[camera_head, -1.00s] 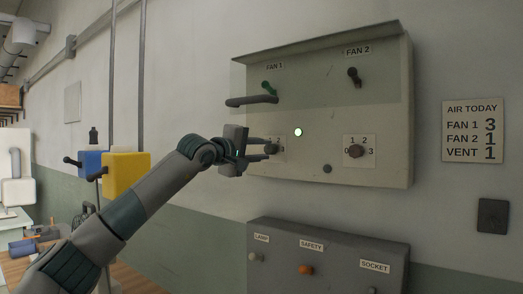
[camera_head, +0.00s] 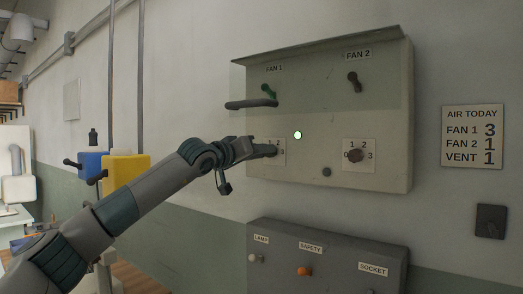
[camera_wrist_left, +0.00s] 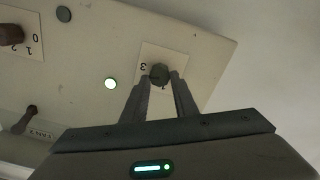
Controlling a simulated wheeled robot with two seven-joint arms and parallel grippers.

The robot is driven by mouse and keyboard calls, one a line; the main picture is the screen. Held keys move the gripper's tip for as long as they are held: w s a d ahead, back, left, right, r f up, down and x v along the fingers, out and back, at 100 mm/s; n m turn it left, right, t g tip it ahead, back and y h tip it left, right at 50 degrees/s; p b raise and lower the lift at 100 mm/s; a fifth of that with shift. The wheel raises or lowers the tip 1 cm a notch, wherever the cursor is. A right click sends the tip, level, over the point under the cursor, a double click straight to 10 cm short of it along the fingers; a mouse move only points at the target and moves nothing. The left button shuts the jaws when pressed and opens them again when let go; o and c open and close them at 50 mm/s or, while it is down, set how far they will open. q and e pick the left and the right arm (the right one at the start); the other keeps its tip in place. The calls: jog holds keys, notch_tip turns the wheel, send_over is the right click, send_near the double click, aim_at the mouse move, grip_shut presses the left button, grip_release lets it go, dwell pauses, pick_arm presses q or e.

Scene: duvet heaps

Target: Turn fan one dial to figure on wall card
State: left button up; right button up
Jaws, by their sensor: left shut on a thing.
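The fan one dial (camera_wrist_left: 160,75) is a dark knob on a pale numbered plate (camera_head: 280,158) under the FAN 1 label, low on the grey panel. My left gripper (camera_head: 271,150) is shut on it; in the left wrist view its two fingers (camera_wrist_left: 160,86) flank the knob. A 3 shows beside the knob in that view, but the fingers hide part of the plate and I cannot tell the dial's setting. The wall card (camera_head: 473,137) reads AIR TODAY, FAN 1 3, FAN 2 1, VENT 1. My right gripper is not in view.
The FAN 2 dial (camera_head: 356,153) is to the right, past a lit green lamp (camera_head: 297,135). A lower box (camera_head: 330,250) has LAMP, SAFETY and SOCKET controls.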

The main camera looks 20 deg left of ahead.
pick_arm(q)
jog(key=shift+d+f+m+p, duration=0.1)
jog(key=shift+f+m+p, duration=0.1)
jog(key=shift+m, duration=0.45)
jog(key=shift+f+m+p, duration=0.1)
jog(key=shift+m+p, duration=0.05)
jog(key=shift+m, duration=0.5)
jog(key=o, duration=1.1)
jog(key=shift+c, duration=0.2)
jog(key=shift+r, duration=0.1)
jog(key=shift+r, duration=0.1)
jog(key=shift+s, duration=0.15)
